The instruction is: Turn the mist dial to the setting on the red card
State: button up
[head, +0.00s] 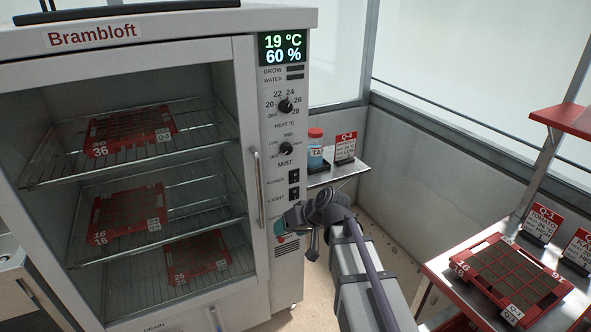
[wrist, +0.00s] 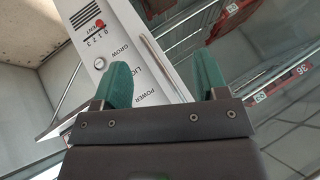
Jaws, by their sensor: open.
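The mist dial (head: 286,149) is a black knob on the cabinet's white control panel (head: 270,187), below the heat dial (head: 286,105). Small labels ring it; its pointer is too small to read. A red-topped card marked Q-4 (head: 345,147) stands on a small shelf right of the panel; its small text is unreadable. Other red cards (head: 541,222) stand on the right bench. My gripper (head: 285,227) is below the mist dial, near the lower panel, apart from the dial. In the wrist view its green fingers (wrist: 163,78) are spread and empty. I cannot make out the mist dial there.
The Brambloft cabinet (head: 250,60) has a glass door with a vertical handle (head: 259,174) left of the panel. Seed trays (head: 131,130) sit on its racks. A red-capped bottle (head: 315,152) stands beside the Q-4 card. A red tray (head: 510,277) lies on the right bench.

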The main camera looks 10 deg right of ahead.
jog(key=w+r+t+y+b, duration=0.15)
jog(key=w+t, duration=0.25)
jog(key=w, duration=0.4)
jog(key=n+t+h, duration=0.1)
jog(key=t+h, duration=0.3)
jog(key=t, duration=0.4)
send_near(288, 150)
jog(key=x, duration=0.9)
jog(key=shift+w, duration=0.25)
jog(key=c, duration=0.9)
